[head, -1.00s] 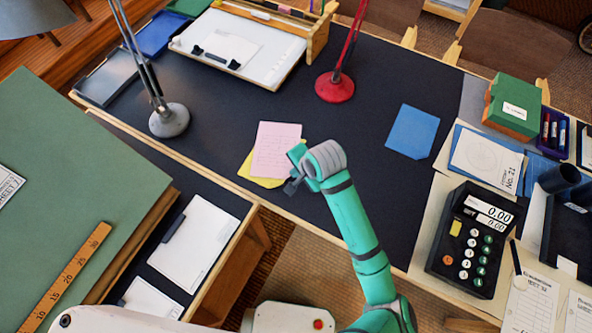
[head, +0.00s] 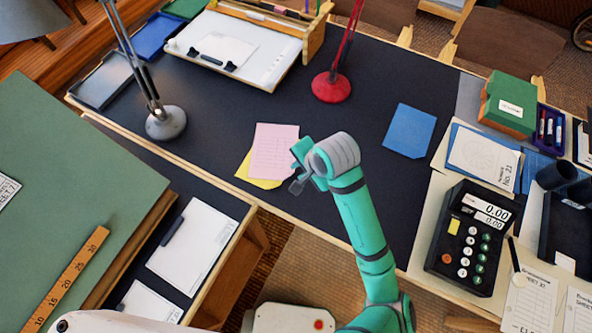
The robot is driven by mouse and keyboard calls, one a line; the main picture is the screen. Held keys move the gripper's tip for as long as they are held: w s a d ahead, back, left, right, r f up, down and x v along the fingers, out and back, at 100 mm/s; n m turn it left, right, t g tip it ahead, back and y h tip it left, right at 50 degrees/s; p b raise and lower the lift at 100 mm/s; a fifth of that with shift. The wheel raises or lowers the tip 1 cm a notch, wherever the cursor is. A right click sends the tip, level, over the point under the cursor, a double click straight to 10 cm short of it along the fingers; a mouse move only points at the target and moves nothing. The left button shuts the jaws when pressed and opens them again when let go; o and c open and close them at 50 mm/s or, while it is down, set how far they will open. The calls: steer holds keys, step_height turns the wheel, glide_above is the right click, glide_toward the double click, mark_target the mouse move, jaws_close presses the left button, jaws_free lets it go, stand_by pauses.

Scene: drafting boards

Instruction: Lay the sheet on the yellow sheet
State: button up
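A pink sheet (head: 273,148) with faint lines lies over most of the yellow sheet (head: 258,183) on the dark desk. Yellow shows along the lower left and bottom edges of the pink sheet. My gripper (head: 296,184) is just right of the two sheets, at their lower right corner. The wrist hides part of the fingers, so I cannot tell whether they are open or shut. No sheet is seen hanging from them. A blue sheet (head: 409,131) lies apart to the right.
A grey lamp (head: 166,122) stands left of the sheets and a red lamp (head: 331,87) stands behind them. A calculator (head: 474,237) and a green box (head: 509,105) are at right. The desk between the pink and blue sheets is clear behind my arm.

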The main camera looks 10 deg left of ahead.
steer(key=v, duration=0.5)
steer(key=w+a+r+t+y, duration=0.3)
steer(key=w+a+r+t, duration=0.15)
steer(key=a, duration=0.35)
steer(key=w+a+r+t+y, duration=0.2)
steer(key=w+a+r+t, duration=0.1)
steer(key=a+r+t, duration=0.3)
steer(key=s+d+f+t+h, duration=0.1)
steer(key=s+d+f+h, duration=0.3)
steer(key=s+f, duration=0.35)
steer(key=s+d+f+h, duration=0.35)
steer(key=s+f, duration=0.25)
steer(key=s, duration=0.2)
steer(key=s+d+n, duration=0.4)
steer(key=s, duration=0.4)
steer(key=s+d+n+h, duration=0.1)
steer(key=s+d+n, duration=0.3)
steer(key=s, duration=0.4)
steer(key=shift+s+d+r+n+t, duration=0.25)
steer(key=shift+d+r+n+t, duration=0.1)
steer(key=shift+d, duration=0.1)
